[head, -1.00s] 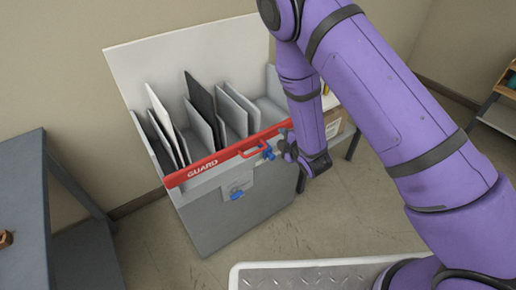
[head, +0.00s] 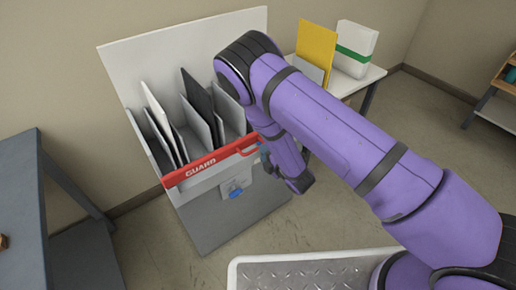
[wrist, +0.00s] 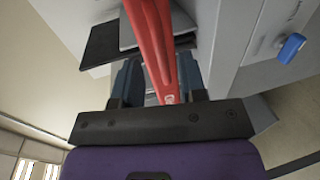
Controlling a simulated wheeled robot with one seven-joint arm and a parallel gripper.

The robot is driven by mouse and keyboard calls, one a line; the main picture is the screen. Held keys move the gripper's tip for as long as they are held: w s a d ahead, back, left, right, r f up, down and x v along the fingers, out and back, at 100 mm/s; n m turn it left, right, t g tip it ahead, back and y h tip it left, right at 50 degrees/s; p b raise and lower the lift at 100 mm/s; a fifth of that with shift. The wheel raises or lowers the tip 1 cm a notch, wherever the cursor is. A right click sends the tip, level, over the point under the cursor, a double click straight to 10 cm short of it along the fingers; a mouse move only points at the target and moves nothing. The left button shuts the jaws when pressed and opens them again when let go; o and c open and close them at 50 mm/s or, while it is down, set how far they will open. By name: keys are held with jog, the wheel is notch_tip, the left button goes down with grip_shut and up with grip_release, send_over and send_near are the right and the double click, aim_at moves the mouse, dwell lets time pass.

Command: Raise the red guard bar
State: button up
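The red guard bar (head: 212,162), marked GUARD, lies across the front top of a grey bin unit (head: 235,222). A red handle (head: 249,150) stands off its right part. In the wrist view the red bar (wrist: 150,40) runs down between the two dark blue fingers of my gripper (wrist: 160,78). The fingers are apart, one on each side of the red part, with gaps showing. In the head view my gripper is mostly hidden behind my arm, at the bar's right end.
Several grey, white and black panels (head: 200,105) stand in the bin before a white backboard (head: 120,72). A dark table (head: 25,190) is at left. A white table (head: 352,82) behind holds a yellow folder (head: 316,45) and a white box (head: 354,48).

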aim_at(252, 145)
jog(key=shift+x, duration=2.45)
grip_shut()
